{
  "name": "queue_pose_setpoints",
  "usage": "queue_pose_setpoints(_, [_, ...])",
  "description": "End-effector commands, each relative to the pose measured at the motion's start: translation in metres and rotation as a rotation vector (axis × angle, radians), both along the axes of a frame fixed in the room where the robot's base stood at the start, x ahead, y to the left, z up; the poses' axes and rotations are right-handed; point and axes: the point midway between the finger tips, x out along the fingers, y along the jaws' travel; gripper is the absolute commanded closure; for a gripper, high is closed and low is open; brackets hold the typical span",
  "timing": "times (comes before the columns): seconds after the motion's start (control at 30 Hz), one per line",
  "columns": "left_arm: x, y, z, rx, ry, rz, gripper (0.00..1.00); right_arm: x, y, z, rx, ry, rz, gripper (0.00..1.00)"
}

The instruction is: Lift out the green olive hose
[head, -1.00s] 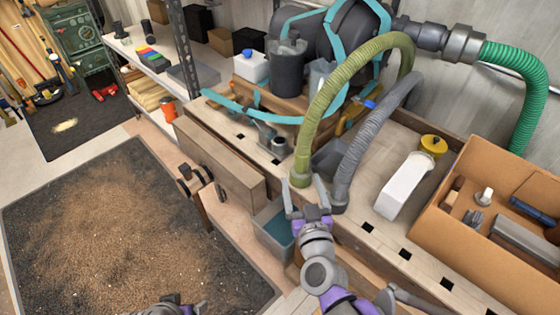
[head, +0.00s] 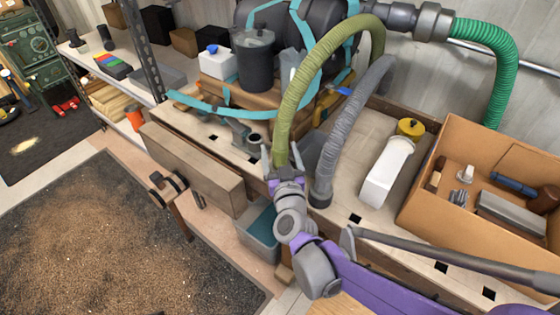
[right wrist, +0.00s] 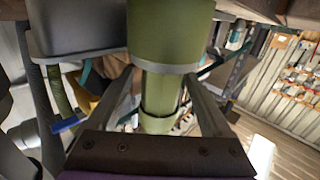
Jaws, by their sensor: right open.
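The green olive hose (head: 303,80) is ribbed and arches from beside the dark tank down to the bench's front edge. Its lower end sits between the two fingers of my right gripper (head: 282,162). In the right wrist view the hose's smooth olive cuff (right wrist: 170,35) hangs between the open fingers (right wrist: 162,85), with a visible gap on both sides. A narrower olive part shows below the cuff. What the hose end is seated in is hidden by my gripper. My left gripper is not in view.
A grey ribbed hose (head: 349,125) stands close on the right of the olive one. A white bottle (head: 388,172), yellow-lidded can (head: 410,128) and cardboard box (head: 425,210) are further right. A bin with teal contents (head: 262,228) is below left. A green hose (head: 505,70) hangs behind.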

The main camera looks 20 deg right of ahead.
Motion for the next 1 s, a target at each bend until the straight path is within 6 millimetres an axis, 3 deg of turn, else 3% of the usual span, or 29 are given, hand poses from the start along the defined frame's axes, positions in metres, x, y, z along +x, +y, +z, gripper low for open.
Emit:
queue_pose_setpoints(0.1, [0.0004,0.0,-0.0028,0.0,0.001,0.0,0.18,0.0138,-0.0018,-0.0006,0.001,0.0,-0.001,0.17])
queue_pose_setpoints(0.33, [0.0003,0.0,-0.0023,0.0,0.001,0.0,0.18,0.0147,-0.0015,0.0003,0.001,0.0,0.0,0.19])
queue_pose_setpoints(0.77, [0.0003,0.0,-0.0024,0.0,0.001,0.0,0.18,0.0145,-0.0015,0.0003,0.001,0.0,0.0,0.96])
queue_pose_setpoints(0.8, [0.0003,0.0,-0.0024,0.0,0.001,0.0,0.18,0.0145,-0.0014,0.0003,0.001,0.0,0.0,1.0])
queue_pose_setpoints(1.0, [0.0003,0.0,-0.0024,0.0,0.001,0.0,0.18,0.0145,-0.0015,0.0005,0.001,0.0,0.0,1.0])
